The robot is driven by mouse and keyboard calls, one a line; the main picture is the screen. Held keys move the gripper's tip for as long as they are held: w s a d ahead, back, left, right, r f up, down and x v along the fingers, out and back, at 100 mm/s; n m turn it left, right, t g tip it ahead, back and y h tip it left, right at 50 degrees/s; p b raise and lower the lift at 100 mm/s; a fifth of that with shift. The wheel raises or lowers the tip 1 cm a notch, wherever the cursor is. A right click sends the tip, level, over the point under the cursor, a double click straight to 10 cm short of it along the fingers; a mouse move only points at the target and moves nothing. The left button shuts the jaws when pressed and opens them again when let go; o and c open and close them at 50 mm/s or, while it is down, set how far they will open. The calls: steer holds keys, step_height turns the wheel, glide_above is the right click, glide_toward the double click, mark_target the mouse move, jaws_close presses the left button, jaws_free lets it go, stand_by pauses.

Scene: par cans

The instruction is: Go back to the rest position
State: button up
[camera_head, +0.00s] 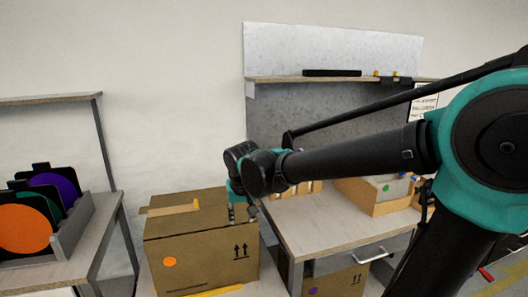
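My gripper (243,213) is at the end of my black and teal arm, which reaches in from the right. It points down at the right side of a cardboard box (195,250) with an orange dot and two up arrows. The fingers are small in the view, and I cannot tell whether they touch the box or stand in front of or behind its top edge. Nothing is clearly seen between the fingers. Tape and a raised flap show on the box top.
A workbench (330,228) with a metal back panel (330,48) and shelf stands behind my arm. An open carton (372,195) sits on it, and another box (335,284) is below. At left, a table (70,270) holds a rack with orange, green and purple discs.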

steer(key=s+d+f, duration=0.4)
steer(key=d+f, duration=0.1)
steer(key=d, duration=0.3)
steer(key=s+d+f+m, duration=0.1)
steer(key=s+d+f, duration=0.2)
steer(key=d, duration=0.6)
steer(key=s+d+f+m, duration=0.1)
steer(key=s+d+f, duration=0.3)
steer(key=d+f, duration=0.3)
steer(key=shift+s+d+h, duration=0.35)
steer(key=shift+d+h, duration=0.05)
steer(key=shift+d, duration=0.6)
